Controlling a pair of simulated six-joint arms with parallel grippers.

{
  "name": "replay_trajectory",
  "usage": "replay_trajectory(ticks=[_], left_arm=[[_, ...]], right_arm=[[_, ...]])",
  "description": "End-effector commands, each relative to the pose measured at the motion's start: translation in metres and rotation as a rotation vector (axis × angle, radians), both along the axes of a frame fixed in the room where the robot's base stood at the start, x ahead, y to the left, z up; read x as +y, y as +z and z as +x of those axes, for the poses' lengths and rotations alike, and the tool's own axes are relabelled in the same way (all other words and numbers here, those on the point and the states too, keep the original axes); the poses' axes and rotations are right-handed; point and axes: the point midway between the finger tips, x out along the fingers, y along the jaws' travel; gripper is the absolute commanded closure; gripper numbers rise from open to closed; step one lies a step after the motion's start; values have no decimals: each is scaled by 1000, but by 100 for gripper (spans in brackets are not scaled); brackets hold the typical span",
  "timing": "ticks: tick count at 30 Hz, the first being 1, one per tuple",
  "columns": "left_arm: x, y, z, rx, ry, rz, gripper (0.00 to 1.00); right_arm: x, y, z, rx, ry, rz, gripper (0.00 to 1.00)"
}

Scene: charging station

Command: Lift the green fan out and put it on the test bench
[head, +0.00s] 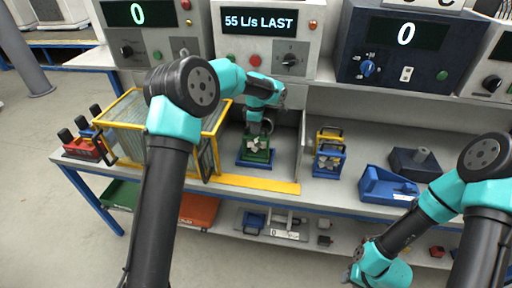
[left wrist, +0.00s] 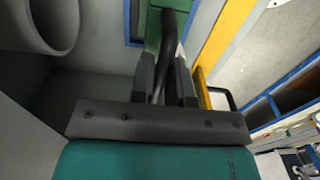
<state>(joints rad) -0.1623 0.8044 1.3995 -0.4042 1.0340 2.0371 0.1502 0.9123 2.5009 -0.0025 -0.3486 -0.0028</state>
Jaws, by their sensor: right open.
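The green fan (head: 256,153) sits in a blue-edged holder (head: 240,161) in the grey bay below the "55 L/s LAST" display. My left gripper (head: 258,127) reaches down onto it from above. In the left wrist view the fan's green body (left wrist: 154,30) is at the top, and its black handle (left wrist: 168,50) runs between the two fingers of my left gripper (left wrist: 164,85), which look closed on it. My right gripper (head: 356,272) is low in the head view, in front of the bench, away from the fan; its fingers are barely visible.
A yellow-framed clear cage (head: 125,108) stands left of the bay. A yellow strip (head: 262,184) edges its front. To the right are a yellow-and-blue fan unit (head: 329,155), a blue cradle (head: 386,188) and a dark block (head: 415,163). Display boxes line the back.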

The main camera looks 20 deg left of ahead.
Motion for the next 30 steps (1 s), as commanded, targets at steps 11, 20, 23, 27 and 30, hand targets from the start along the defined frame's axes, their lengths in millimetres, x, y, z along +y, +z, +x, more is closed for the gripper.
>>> replay_trajectory(ticks=[11, 20, 23, 27, 30], left_arm=[[0, 0, 0, 0, 0, 0, 100], [0, 1, 0, -1, 0, 0, 100], [0, 1, 0, -1, 0, 0, 100], [0, 4, 0, -2, 0, 0, 100], [0, 11, 0, -2, 0, 0, 100]], right_arm=[[0, 0, 0, 0, 0, 0, 57], [0, 0, 0, 0, 0, 0, 57], [0, 0, 0, 0, 0, 0, 57], [0, 0, 0, 0, 0, 0, 57], [0, 0, 0, 0, 0, 0, 57]])
